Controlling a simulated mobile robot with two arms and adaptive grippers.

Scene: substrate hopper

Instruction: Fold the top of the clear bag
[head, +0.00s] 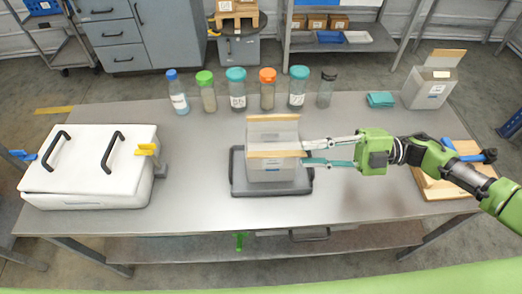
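The bag (270,174) stands upright near the middle of the table. It looks pale grey rather than plainly clear, with a small label low on its front. One tan strip (265,154) runs along its front top edge and another (272,118) along its raised back edge, with a pale panel between them. My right gripper (304,153) reaches in from the right, its two long fingers spread apart on either side of the front strip's right end. I cannot tell whether a finger touches the strip. My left gripper is not in view.
The bag stands on a dark tray (240,188). Several capped bottles (237,92) line the back. A white lidded box (85,175) is at left. A similar bag (430,92), a teal cloth (380,99) and a wooden board (440,186) are at right. The left-centre table is clear.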

